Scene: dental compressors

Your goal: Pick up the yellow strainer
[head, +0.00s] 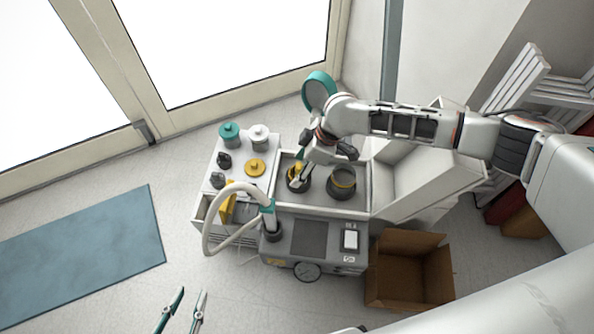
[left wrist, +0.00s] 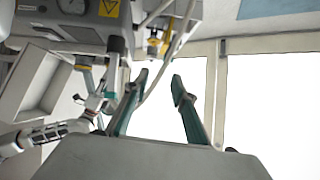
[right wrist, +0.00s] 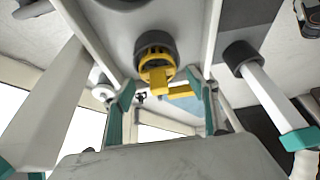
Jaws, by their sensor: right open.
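The yellow strainer (right wrist: 155,68) sits in the mouth of a dark round pot (right wrist: 153,40) in the right wrist view, its yellow grip part facing the camera. My right gripper (right wrist: 160,95) is open, its teal fingertips on either side of the strainer with visible gaps. In the head view the strainer (head: 298,168) shows only in part, at the left pot of the compressor, with my right gripper (head: 297,182) over it and partly hiding it. My left gripper (head: 183,308) is open and empty over the floor at the bottom; it also shows open in the left wrist view (left wrist: 160,78).
A second dark pot (head: 341,186) stands just right of the strainer. A yellow disc (head: 255,168), teal-topped jar (head: 229,134) and white-topped jar (head: 259,134) stand on the white top at left. A curved pale hose (head: 211,219) rises in front. An open cardboard box (head: 408,290) lies lower right.

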